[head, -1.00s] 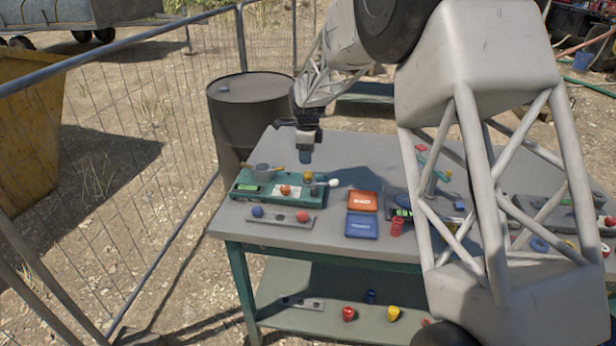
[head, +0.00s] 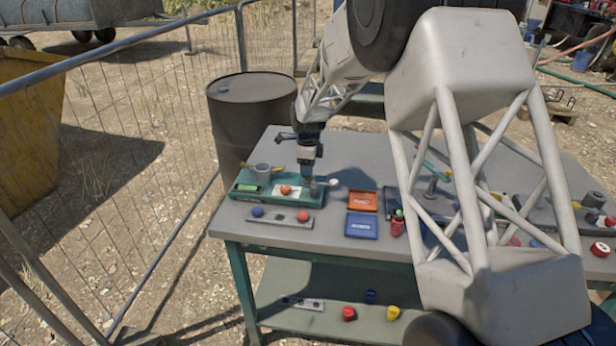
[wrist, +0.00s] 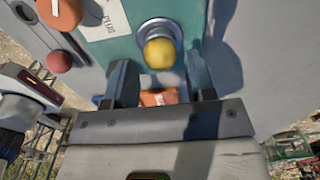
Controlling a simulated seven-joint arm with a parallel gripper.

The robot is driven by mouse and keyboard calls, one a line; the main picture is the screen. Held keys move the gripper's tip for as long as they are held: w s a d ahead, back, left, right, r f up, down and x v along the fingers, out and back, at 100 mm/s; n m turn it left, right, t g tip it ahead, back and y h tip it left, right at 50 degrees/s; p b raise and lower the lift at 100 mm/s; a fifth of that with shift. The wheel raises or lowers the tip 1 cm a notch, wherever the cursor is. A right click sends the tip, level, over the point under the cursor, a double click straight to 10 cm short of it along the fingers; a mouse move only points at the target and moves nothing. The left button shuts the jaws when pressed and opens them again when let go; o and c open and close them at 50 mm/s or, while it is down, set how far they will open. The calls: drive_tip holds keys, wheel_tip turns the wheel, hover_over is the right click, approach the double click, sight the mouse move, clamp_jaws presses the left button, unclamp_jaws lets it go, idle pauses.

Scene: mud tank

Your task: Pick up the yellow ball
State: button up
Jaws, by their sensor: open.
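The yellow ball (wrist: 160,54) sits on the teal case (wrist: 120,50), at a grey round holder, in the upper middle of the wrist view. My gripper (wrist: 160,78) is open, with its two dark fingers apart and nothing held between them. In the wrist view the ball shows just beyond the fingertips, roughly centred between them. In the head view my gripper (head: 307,184) points down over the right part of the teal case (head: 240,186). It hides the yellow ball there. I cannot tell whether the fingers touch the ball.
A grey rail (head: 280,219) in front holds a blue ball (head: 257,211) and a red ball (head: 303,216). An orange box (head: 362,200) and a blue box (head: 361,225) lie to the right.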

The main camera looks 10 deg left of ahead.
drive_tip(key=shift+f, duration=1.2)
drive_tip(key=c, duration=0.8)
drive_tip(key=shift+o, duration=0.2)
drive_tip(key=shift+r, duration=0.1)
drive_tip(key=shift+r, duration=0.45)
wheel_tip(320, 180, up, 3)
drive_tip(key=shift+s+f, duration=0.1)
drive_tip(key=shift+f, duration=0.05)
drive_tip(key=s+d, duration=0.3)
drive_tip(key=s, duration=0.4)
drive_tip(key=s+d+r, duration=0.1)
drive_tip(key=s+d, duration=0.2)
drive_tip(key=s, duration=0.4)
drive_tip(key=shift+s, duration=0.35)
